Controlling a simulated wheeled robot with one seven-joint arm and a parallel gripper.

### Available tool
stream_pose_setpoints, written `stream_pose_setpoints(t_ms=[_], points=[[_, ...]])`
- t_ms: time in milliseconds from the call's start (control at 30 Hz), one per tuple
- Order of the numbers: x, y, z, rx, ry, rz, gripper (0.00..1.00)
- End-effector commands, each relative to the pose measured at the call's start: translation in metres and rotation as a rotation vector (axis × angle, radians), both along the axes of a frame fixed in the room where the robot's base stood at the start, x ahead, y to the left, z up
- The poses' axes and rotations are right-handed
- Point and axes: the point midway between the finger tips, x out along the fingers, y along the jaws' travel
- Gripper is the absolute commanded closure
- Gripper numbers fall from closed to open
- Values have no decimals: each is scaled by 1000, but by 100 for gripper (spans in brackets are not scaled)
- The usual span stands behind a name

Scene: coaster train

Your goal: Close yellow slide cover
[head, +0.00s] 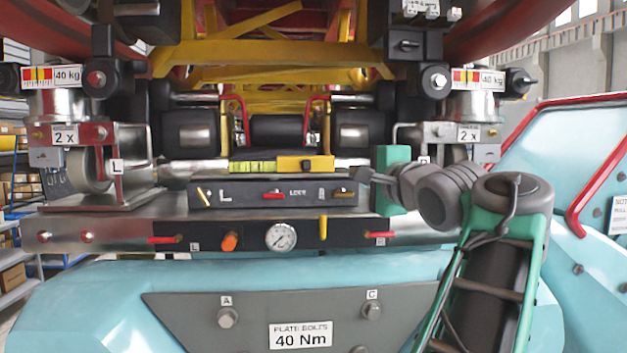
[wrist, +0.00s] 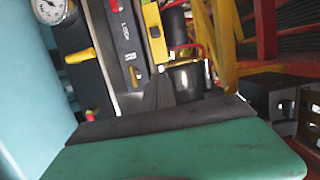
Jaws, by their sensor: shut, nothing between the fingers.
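The yellow slide cover (head: 305,164) sits on top of the dark LOCK panel (head: 235,194), at the right end of a strip. A yellow-green level vial (head: 252,167) shows uncovered to its left. In the wrist view the cover (wrist: 154,32) is a yellow block with a dark knob, beyond my fingertips. My gripper (head: 363,175) is shut and empty, to the right of the cover, with its fingers pointing left toward it. It seems apart from the cover, though the exact gap is hard to judge. My gripper (wrist: 157,88) also shows in the wrist view.
Below the LOCK panel is a bar with a round gauge (head: 281,237), an orange knob (head: 229,242) and red levers (head: 165,240). Metal rollers (head: 198,130) and yellow framework (head: 270,55) stand behind. A light blue housing (head: 90,300) lies in front.

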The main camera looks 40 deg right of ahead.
Motion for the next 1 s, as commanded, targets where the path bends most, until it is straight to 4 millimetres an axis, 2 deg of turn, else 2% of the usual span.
stream_pose_setpoints(t_ms=[167,500,700,1000], points=[[24,-7,3,2,0,6,100],[95,-32,4,2,2,7,100],[111,-5,3,-1,0,6,100],[115,0,1,-1,1,2,100]])
